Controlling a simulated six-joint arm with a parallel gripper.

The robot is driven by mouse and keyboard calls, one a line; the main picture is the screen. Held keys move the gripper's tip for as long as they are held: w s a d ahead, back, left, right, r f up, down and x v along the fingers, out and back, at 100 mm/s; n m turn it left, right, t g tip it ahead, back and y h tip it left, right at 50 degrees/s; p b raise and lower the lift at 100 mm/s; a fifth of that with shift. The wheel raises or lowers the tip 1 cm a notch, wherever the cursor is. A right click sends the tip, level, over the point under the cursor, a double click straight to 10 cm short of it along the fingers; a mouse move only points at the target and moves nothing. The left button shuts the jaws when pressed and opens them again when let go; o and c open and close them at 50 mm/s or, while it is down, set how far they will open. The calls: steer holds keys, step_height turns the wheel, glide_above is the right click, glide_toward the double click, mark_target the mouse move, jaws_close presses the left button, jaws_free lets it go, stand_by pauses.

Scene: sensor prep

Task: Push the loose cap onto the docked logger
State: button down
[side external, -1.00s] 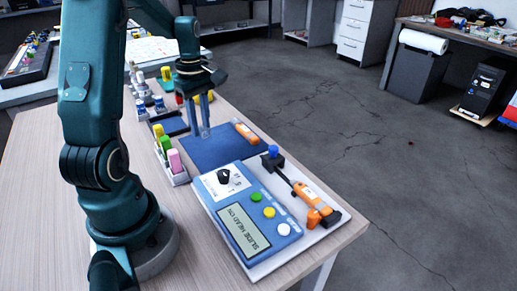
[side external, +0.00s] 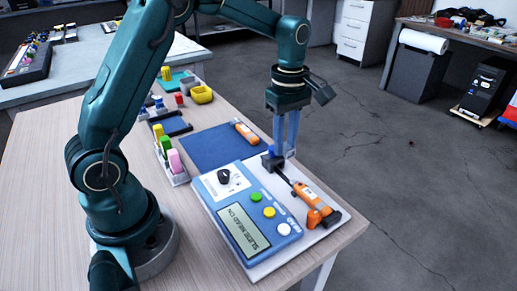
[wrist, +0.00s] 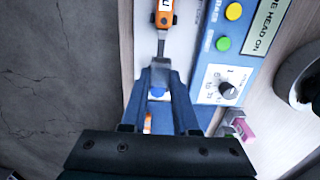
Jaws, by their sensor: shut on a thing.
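The docked logger (side external: 312,195), orange with a dark cradle, lies along the right side of the white base plate. A thin dark stem runs from it to a dark block with a blue knob (wrist: 157,92) at the far end. My gripper (side external: 281,154) points down at this block, its fingers around the blue knob and shut on it; they partly hide it in the side view. The docked logger also shows at the top of the wrist view (wrist: 165,17). A rounded orange piece (side external: 314,217) sits at its near end. I cannot tell which piece is the loose cap.
A blue control box (side external: 250,210) with a display reading SLIDE HEAD ON stands left of the logger. A second orange logger (side external: 246,132) lies on the blue mat (side external: 205,150). A rack of coloured pieces (side external: 168,160) stands left. The table edge is close on the right.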

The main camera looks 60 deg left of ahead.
mark_target(289, 182)
steer(key=shift+f, duration=3.2)
steer(key=shift+d, duration=1.2)
stand_by(0.3)
steer(key=shift+c, duration=1.8)
jaws_free()
steer(key=shift+r, duration=0.65)
steer(key=shift+r, duration=2.9)
